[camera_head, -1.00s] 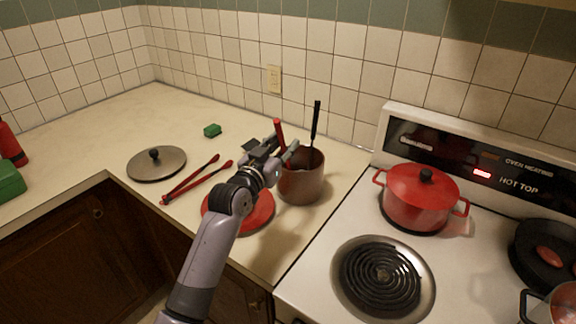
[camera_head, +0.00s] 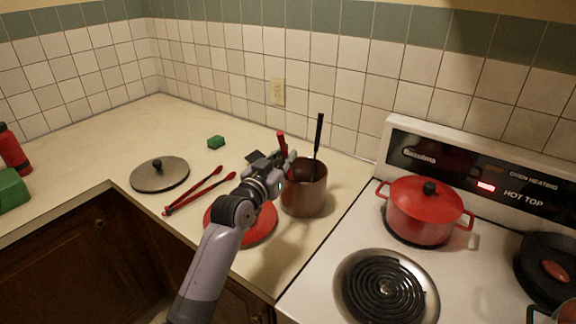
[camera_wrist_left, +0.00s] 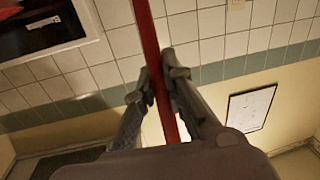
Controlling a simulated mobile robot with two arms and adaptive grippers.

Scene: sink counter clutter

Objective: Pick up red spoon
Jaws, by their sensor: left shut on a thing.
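The red spoon shows as a red handle (camera_head: 282,142) that stands up at the left side of the brown pot (camera_head: 305,197). Its lower end is hidden by my gripper and the pot. My left gripper (camera_head: 284,162) is shut on the handle at the pot's rim. In the left wrist view, the red handle (camera_wrist_left: 149,45) runs between the two fingers of my left gripper (camera_wrist_left: 163,72), which press on it from both sides. My right gripper is in neither view.
A black-handled utensil (camera_head: 318,137) stands in the pot beside the spoon. A red round thing (camera_head: 262,224) lies under my left arm. Red tongs (camera_head: 196,193), a pan lid (camera_head: 159,177) and a green sponge (camera_head: 216,142) lie leftward. A red pot (camera_head: 421,213) stands on the stove.

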